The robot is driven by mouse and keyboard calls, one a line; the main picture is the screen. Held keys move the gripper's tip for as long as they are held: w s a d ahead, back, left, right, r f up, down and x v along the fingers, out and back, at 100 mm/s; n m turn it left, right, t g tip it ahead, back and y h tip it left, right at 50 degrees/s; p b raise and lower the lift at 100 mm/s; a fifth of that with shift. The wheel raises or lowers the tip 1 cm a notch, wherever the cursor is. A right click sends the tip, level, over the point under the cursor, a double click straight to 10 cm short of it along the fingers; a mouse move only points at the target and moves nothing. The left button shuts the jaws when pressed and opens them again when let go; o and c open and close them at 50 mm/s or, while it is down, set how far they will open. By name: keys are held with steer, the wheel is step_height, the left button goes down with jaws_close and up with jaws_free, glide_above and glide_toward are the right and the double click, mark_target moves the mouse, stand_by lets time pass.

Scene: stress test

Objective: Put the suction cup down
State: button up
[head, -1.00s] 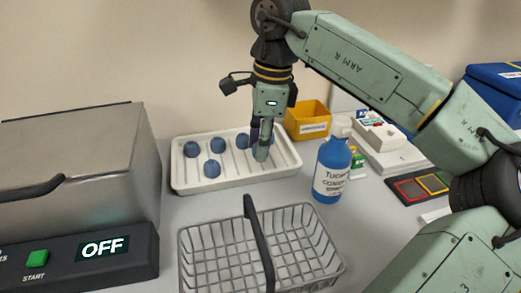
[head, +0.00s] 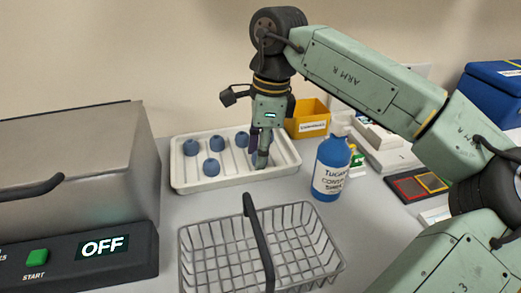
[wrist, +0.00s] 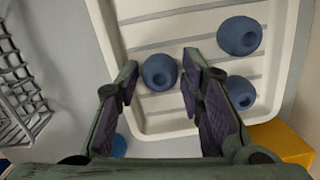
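A dark blue, round suction cup (wrist: 160,72) sits on the white tray between my gripper's fingers in the wrist view. In the head view it shows only partly below the fingertips (head: 262,159). My gripper (wrist: 158,82) is open, with purple pads and a visible gap on each side of the cup. It points down over the right part of the white tray (head: 285,168). Other blue cups stand on the tray, such as one at the front left (head: 211,168) and one at the back (head: 242,139). The cup's underside is hidden.
A wire basket (head: 190,240) with a raised handle stands in front of the tray. A blue labelled bottle (head: 331,170) is to the right, and a yellow bin (head: 309,120) is behind. A grey machine (head: 75,160) reading OFF is at the left.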

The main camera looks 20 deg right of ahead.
step_height(320, 180, up, 12)
steer(key=d, duration=0.1)
steer(key=shift+s+d, duration=0.15)
steer(key=shift+d, duration=0.05)
stand_by(0.3)
